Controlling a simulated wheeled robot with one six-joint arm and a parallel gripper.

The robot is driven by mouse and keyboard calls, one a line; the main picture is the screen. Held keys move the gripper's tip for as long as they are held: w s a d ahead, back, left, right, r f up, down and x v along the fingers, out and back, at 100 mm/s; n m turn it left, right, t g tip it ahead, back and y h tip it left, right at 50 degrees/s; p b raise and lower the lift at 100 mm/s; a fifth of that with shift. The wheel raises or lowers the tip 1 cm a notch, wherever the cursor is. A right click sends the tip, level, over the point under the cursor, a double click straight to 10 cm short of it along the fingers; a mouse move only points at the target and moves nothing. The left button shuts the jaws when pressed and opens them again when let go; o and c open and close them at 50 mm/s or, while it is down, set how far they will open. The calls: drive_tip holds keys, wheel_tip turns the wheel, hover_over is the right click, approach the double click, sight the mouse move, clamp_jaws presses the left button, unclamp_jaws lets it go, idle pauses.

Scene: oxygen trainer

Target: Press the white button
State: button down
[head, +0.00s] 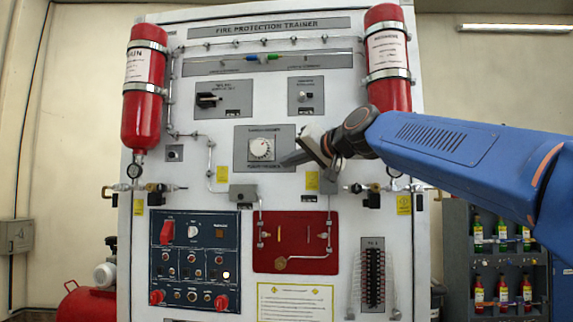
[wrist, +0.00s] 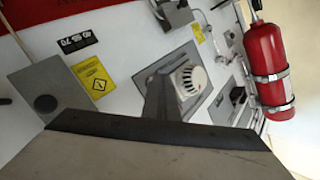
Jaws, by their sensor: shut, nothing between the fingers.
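The upright white trainer panel (head: 345,220) carries a dark blue control box (head: 215,250) at its lower left. On that box a small round white button (head: 226,274) looks bright, and a white knob (head: 193,232) sits higher up. My gripper (head: 284,162) is shut and empty. It is in front of the panel's middle, above and right of the control box, beside a round white detector (head: 261,148) on a grey plate. In the wrist view my gripper (wrist: 157,84) points towards the panel, left of the detector (wrist: 188,80). The control box is not visible there.
A red plate (head: 295,228) with metal pipes lies below my gripper. A grey shelf (head: 455,250) with bottles stands right.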

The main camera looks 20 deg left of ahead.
drive_tip(key=shift+s, duration=0.1)
idle(0.5)
drive_tip(key=shift+s+d, duration=0.15)
drive_tip(key=shift+s, duration=0.45)
drive_tip(key=shift+s, duration=0.1)
drive_tip(key=s, duration=0.2)
drive_tip(key=s+d, duration=0.1)
drive_tip(key=s, duration=0.1)
drive_tip(key=shift+s+d, duration=0.1)
drive_tip(key=shift+s, duration=0.25)
drive_tip(key=shift+f, duration=0.1)
idle(0.6)
